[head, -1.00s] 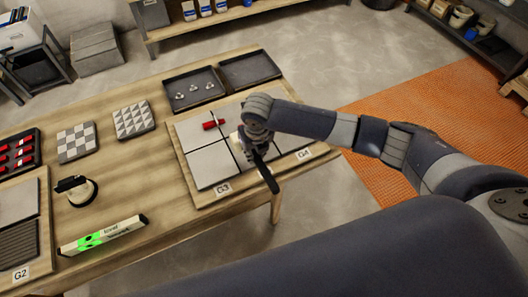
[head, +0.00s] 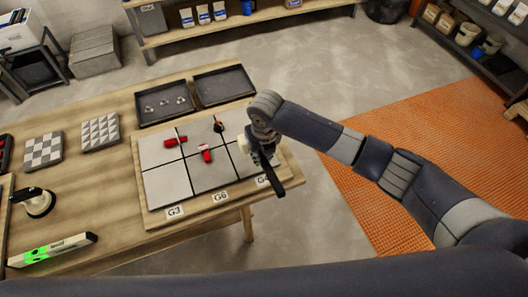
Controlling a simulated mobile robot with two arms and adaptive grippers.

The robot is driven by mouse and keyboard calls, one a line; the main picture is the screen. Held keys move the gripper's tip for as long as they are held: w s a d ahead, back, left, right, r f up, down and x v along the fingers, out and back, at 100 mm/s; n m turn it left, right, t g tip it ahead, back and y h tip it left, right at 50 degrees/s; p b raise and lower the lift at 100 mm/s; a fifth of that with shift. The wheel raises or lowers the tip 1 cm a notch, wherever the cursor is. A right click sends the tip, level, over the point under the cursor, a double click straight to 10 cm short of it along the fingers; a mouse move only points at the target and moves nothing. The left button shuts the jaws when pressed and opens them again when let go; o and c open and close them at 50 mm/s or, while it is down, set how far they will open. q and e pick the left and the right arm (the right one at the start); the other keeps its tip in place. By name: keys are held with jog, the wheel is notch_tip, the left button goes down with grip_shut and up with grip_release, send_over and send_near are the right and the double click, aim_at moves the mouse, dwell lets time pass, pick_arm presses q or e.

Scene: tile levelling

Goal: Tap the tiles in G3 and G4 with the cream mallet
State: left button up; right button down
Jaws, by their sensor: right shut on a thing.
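My right gripper (head: 262,147) is shut on the cream mallet (head: 243,143). Its pale head shows just left of the gripper, and its dark handle points down toward the front edge of the board. The gripper hides part of the mallet and the right end of the tile board (head: 150,222). Grey tiles lie on the board; the left front tile (head: 168,186) is behind the G3 label (head: 175,211). The G4 label (head: 262,181) is partly covered by the handle. I cannot tell whether the mallet head touches a tile. My left gripper is not in view.
Red pieces (head: 175,141) (head: 206,154) and a small dark piece (head: 218,126) sit on the tiles. Two dark trays (head: 168,118) (head: 224,99) lie behind the board. A green-lit level (head: 53,250), a suction cup (head: 36,203) and patterned tiles (head: 43,151) lie left.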

notch_tip(320, 180, down, 7)
jog(key=b, duration=0.5)
jog(key=shift+w+d+b, duration=0.1)
jog(key=shift+d+b, duration=0.05)
jog(key=shift+b, duration=0.25)
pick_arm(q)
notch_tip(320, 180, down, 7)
pick_arm(e)
jog(key=shift+f, duration=0.1)
notch_tip(320, 180, up, 4)
jog(key=p, duration=0.3)
jog(key=shift+d+p, duration=0.1)
jog(key=shift+p, duration=0.3)
jog(key=shift+r+p, duration=0.4)
jog(key=shift+r, duration=0.05)
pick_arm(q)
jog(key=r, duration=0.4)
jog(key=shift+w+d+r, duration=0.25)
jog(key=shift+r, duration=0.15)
pick_arm(e)
jog(key=shift+f, duration=0.25)
